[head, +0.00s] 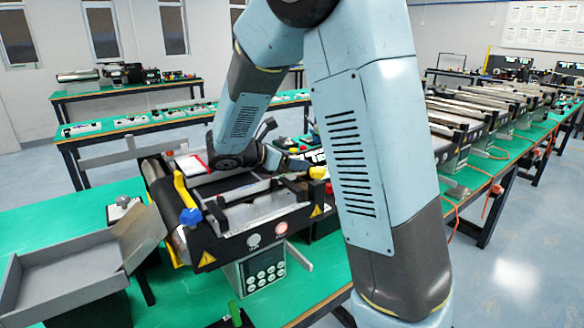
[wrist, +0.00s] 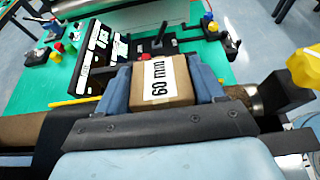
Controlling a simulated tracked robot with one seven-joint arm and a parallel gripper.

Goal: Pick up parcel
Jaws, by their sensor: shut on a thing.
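The parcel is a small brown box (wrist: 177,94) with a white label reading "60 mm". It sits in the middle of the wrist view, between the two blue fingers of my gripper (wrist: 162,80). The fingers press on its left and right sides, so my gripper is shut on it. In the head view my wrist reaches over the mini conveyor (head: 245,238). The parcel cannot be made out there. Whether it touches the surface beneath is hard to tell.
A grey open tray (head: 75,268) stands left of the conveyor on the green table (head: 45,217). A keypad box (head: 262,270) hangs at the conveyor's front. More conveyors (head: 490,108) line the right.

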